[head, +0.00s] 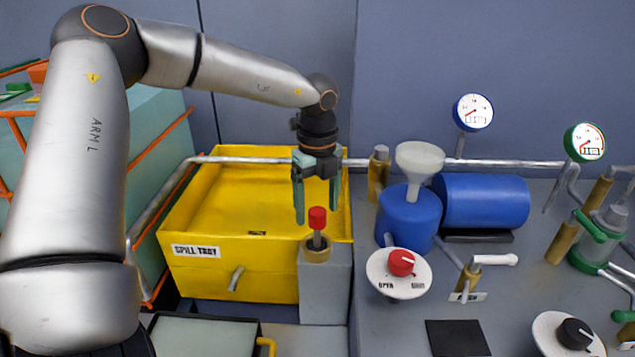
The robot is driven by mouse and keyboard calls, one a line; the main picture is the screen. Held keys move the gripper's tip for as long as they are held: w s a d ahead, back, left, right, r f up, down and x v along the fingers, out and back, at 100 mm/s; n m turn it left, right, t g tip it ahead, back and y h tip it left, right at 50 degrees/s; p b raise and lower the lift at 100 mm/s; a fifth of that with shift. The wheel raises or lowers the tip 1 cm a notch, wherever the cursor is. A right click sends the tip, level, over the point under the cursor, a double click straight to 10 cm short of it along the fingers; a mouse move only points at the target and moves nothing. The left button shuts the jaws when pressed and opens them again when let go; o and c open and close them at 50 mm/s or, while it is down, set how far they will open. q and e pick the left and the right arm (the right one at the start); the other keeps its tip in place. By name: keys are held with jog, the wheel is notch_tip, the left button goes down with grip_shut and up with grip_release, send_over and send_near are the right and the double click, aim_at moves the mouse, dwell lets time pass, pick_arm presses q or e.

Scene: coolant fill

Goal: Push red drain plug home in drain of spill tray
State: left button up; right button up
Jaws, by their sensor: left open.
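The red drain plug (317,218) has a red cap on a grey stem. It stands upright in a brass collar (316,254) on top of a grey block (325,290) at the front right corner of the yellow spill tray (240,262). A small dark mark (257,233) shows near the tray's front edge, and a short grey spout (236,278) sticks out of its front wall. I cannot tell which of these is the drain. My left gripper (317,212) is open and points down, its fingers to either side of the red cap, with no clear contact. My right gripper is not in view.
To the right stand a blue container (408,220) with a white funnel (420,158), a blue cylinder (485,200), a red-knobbed dial (401,263) and gauges (473,112). A dark pad (457,338) lies at the front.

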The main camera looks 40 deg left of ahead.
pick_arm(q)
jog(key=shift+f, duration=1.25)
jog(key=shift+c, duration=0.3)
grip_shut()
jog(key=c, duration=0.5)
grip_release()
jog(key=shift+c, duration=0.2)
jog(key=shift+r, duration=0.1)
jog(key=c, duration=0.6)
jog(key=shift+r+p, duration=0.8)
jog(key=shift+r, duration=1.2)
jog(key=shift+c, duration=0.2)
jog(key=shift+r+p, duration=0.45)
jog(key=shift+r, duration=0.55)
jog(key=shift+a, duration=0.1)
